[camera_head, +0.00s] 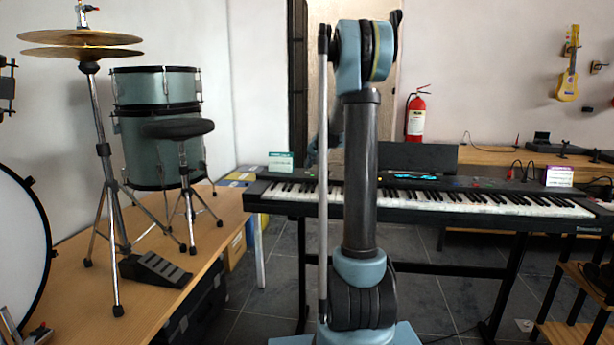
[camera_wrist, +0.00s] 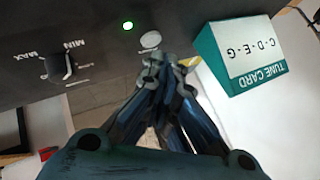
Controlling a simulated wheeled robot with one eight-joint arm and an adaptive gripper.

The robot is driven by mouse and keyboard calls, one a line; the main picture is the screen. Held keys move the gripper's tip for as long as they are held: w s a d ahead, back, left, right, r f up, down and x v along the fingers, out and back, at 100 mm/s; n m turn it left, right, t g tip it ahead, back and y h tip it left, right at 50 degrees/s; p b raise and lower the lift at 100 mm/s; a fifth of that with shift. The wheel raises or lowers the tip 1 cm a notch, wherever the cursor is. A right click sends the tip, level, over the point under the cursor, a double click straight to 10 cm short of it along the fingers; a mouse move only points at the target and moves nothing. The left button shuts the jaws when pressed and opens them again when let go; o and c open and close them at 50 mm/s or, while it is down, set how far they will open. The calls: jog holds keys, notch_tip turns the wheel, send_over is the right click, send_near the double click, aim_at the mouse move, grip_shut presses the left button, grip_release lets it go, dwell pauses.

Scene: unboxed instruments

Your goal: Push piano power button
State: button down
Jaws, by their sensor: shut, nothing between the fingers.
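The piano (camera_head: 440,200) is a black keyboard on a dark stand behind my arm in the head view. In the wrist view its black panel (camera_wrist: 95,20) fills the top left. A round pale button (camera_wrist: 150,40), which looks like the power button, sits beside a lit green light (camera_wrist: 128,26). My gripper (camera_wrist: 162,64) is shut and empty, its fingertips just below the button in the picture. I cannot tell whether they touch it. The gripper cannot be made out in the head view.
A black MIN–MAX knob (camera_wrist: 60,66) is left of the button. A green-and-white tune card (camera_wrist: 240,58) stands close right of my gripper. A wooden platform (camera_head: 160,240) with drums is at left. A red extinguisher (camera_head: 416,115) stands behind the piano.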

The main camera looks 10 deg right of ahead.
jog(key=shift+r, duration=0.1)
notch_tip(320, 180, up, 6)
jog(key=shift+f, duration=0.1)
dwell(0.8)
jog(key=shift+s, duration=0.1)
jog(key=s+a+f+n+g+h, duration=0.1)
jog(key=s+a+f+n+g, duration=0.1)
jog(key=s, duration=1.3)
jog(key=s+a+f+n+g, duration=0.1)
jog(key=s+f, duration=0.2)
jog(key=s, duration=1.2)
jog(key=s+d+f+n+g+h, duration=0.1)
jog(key=s+f, duration=0.6)
jog(key=s, duration=0.6)
jog(key=s+d+f+n+g, duration=0.1)
jog(key=s+f+g, duration=0.1)
jog(key=s+f, duration=0.6)
jog(key=s, duration=0.5)
jog(key=shift+s+f+n+g+h, duration=0.15)
jog(key=shift+s+n+g+h, duration=0.15)
jog(key=shift+h, duration=0.1)
